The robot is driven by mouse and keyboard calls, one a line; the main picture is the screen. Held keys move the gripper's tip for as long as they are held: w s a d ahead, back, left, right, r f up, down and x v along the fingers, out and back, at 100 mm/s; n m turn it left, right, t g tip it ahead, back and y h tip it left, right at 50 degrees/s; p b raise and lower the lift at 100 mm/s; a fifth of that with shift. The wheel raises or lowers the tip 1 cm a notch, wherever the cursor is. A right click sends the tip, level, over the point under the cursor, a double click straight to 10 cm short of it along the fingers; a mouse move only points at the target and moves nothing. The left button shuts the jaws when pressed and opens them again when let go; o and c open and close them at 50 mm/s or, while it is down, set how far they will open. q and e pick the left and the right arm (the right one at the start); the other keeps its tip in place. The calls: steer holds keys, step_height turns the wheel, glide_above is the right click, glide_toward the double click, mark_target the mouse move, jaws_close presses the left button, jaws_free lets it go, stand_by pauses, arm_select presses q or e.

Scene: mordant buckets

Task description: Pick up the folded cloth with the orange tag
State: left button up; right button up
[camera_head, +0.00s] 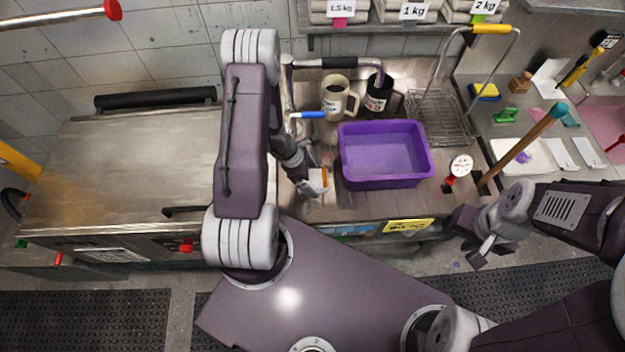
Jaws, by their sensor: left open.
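A small folded cloth (316,180), whitish with an orange tag on its right side, shows on the steel counter just left of the purple tub. My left gripper (309,188) is open at the cloth, its fingers by the cloth's left and near side. The gripper and wrist hide part of the cloth, and I cannot tell whether the fingers touch it. My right gripper (480,254) hangs in front of the counter at the right, well away from the cloth. I cannot make out whether it is open.
The empty purple tub (383,181) stands close to the cloth's right. A cream jug (336,101) and a black jug (378,97) stand behind. A broad steel lid (140,165) lies left.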

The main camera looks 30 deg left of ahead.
arm_select(q)
steer(key=shift+d+f, duration=0.2)
steer(key=shift+f, duration=0.25)
steer(key=shift+w+f, duration=0.15)
steer(key=shift+w, duration=0.1)
steer(key=shift+s+f, duration=0.1)
steer(key=shift+s, duration=0.05)
